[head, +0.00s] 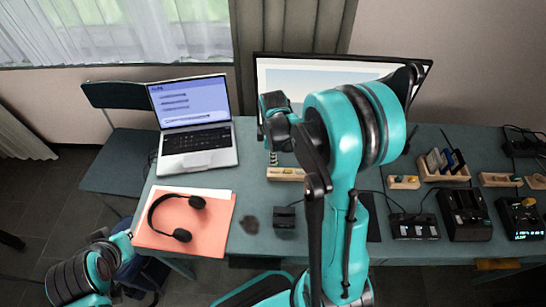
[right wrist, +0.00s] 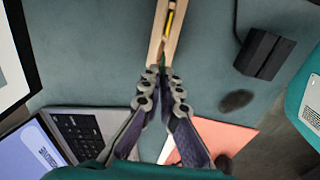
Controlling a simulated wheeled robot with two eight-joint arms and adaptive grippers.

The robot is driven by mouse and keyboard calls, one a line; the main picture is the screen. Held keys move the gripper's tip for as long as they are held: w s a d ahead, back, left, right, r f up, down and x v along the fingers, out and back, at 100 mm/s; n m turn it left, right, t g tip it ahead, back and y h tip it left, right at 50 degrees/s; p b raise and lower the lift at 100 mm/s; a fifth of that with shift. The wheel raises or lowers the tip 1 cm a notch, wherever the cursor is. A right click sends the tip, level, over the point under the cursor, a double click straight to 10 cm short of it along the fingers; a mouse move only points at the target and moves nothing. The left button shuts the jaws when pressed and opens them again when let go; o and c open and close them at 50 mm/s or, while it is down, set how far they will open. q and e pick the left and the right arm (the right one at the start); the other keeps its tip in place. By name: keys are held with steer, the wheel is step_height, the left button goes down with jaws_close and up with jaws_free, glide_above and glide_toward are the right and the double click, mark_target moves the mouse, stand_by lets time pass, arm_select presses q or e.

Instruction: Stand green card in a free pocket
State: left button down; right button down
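My right gripper (head: 273,154) hangs above the desk in front of the monitor, pointing down. In the right wrist view its two fingers (right wrist: 163,76) come close together over one end of a wooden tray (right wrist: 172,42). A small bit of green (right wrist: 163,62) shows between the fingertips; it may be the green card seen edge-on, and I cannot tell whether the fingers touch it. The wooden tray (head: 287,174) also shows beside the gripper in the head view. A wooden rack (head: 446,175) with several upright blue, white and dark cards stands to the right.
A laptop (head: 196,140) stands at the left. Headphones (head: 178,214) lie on an orange folder (head: 216,232). A small black box (head: 285,217) lies near the front edge. Black chargers (head: 464,214) and small wooden holders (head: 404,182) occupy the right side.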

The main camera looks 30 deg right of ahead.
steer(key=shift+f+b, duration=0.8)
steer(key=shift+f, duration=0.55)
steer(key=shift+f+b, duration=1.4)
stand_by(0.7)
steer(key=c, duration=1.7)
jaws_free()
steer(key=shift+o, duration=0.3)
step_height(320, 180, up, 12)
steer(key=s+a+r+m+t, duration=0.2)
steer(key=s+a+m+t, duration=0.5)
steer(key=s+a+m, duration=0.3)
steer(key=shift+s+r+m, duration=0.3)
steer(key=shift+s+m, duration=0.4)
steer(key=shift+m, duration=0.1)
